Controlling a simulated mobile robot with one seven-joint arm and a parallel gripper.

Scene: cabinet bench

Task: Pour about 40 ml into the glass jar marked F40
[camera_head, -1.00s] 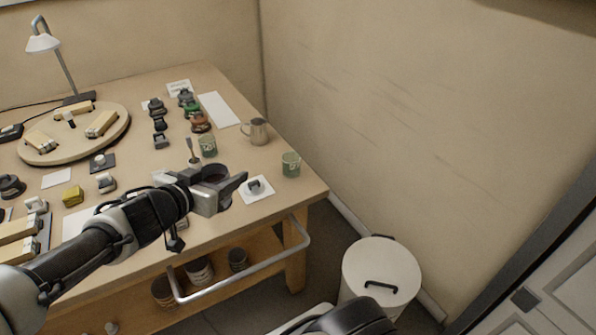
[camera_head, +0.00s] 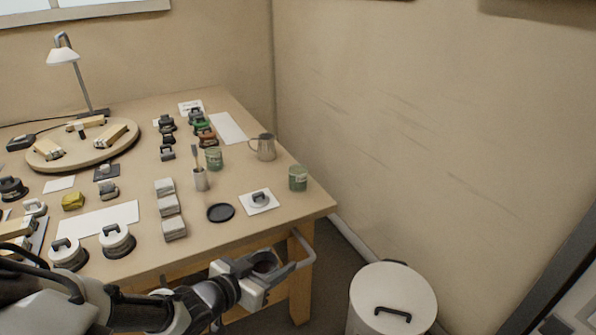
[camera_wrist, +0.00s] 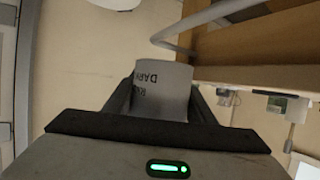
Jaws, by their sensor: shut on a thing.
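My gripper (camera_head: 276,270) is low in front of the bench's front right edge in the head view. It is shut on a pale grey container (camera_wrist: 163,88) with dark lettering, partly readable as "DARK". In the head view the container shows only as a dark round shape between the jaws; its contents are not visible. Two greenish jars stand upright on the bench: one near the right edge (camera_head: 298,179), one farther back (camera_head: 214,159). Their marks are too small to read, so I cannot tell which is F40. Both are apart from my gripper.
A metal jug (camera_head: 266,147) stands behind the right jar. A white pad with a dark-handled piece (camera_head: 259,201) and a black disc (camera_head: 221,212) lie near the front. A rail (camera_head: 303,252) runs by my gripper. A lidded white bin (camera_head: 392,301) stands right.

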